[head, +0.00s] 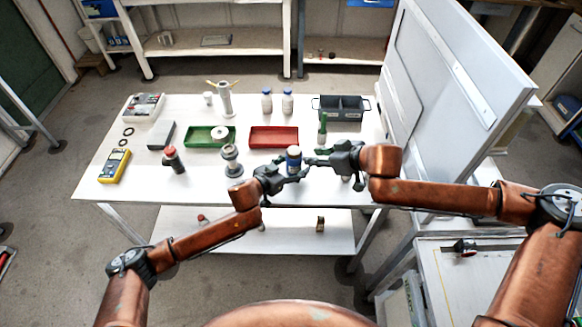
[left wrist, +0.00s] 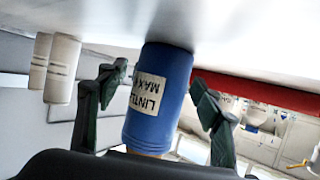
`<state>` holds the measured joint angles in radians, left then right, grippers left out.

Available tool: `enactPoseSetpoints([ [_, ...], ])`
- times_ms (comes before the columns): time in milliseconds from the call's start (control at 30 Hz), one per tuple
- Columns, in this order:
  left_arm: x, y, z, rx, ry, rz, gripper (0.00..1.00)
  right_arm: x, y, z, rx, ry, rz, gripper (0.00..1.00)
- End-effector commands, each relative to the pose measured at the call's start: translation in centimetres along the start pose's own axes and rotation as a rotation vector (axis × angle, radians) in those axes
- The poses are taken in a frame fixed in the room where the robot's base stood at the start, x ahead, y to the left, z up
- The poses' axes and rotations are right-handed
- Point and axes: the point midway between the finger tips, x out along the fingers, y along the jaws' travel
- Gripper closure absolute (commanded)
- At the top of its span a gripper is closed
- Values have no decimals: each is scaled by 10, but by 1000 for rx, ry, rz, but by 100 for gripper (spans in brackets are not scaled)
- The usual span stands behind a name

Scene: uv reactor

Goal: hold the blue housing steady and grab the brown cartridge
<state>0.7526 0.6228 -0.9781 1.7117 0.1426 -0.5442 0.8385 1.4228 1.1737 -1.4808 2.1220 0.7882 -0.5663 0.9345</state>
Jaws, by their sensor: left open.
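The blue housing (head: 294,154) stands on the white table near its front edge. In the left wrist view, which is upside down, the blue housing (left wrist: 157,97) is a cylinder with a pale printed label. A small brownish end (left wrist: 147,153) shows at its top end, mostly hidden behind my gripper body. My left gripper (head: 296,172) is open, with one finger (left wrist: 109,82) and the other (left wrist: 207,102) on either side of the housing, narrow gaps between. My right gripper (head: 313,157) is just right of the housing; its fingers look apart and empty, pointing left.
Behind the housing lie a red tray (head: 273,144) and a green tray (head: 197,143). A grey cylinder (head: 232,168) stands left of my left gripper, and a green bottle (head: 322,131) behind my right one. Two pale cylinders (left wrist: 62,69) show in the left wrist view.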

Motion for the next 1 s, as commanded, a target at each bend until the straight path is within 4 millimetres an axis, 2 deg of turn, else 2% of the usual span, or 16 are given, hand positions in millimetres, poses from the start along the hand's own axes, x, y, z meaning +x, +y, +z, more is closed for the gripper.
enactPoseSetpoints([
  [167, 0, 0, 0, 0, 0, 0, 40, 0, 0, 0, 0, 0, 0, 71],
  [867, 0, 0, 0, 0, 0, 0, 88, 0, 0, 0, 0, 0, 0, 71],
  [1000, 0, 0, 0, 0, 0, 0, 90, 1, 0, -1, 4, -2, 4, 63],
])
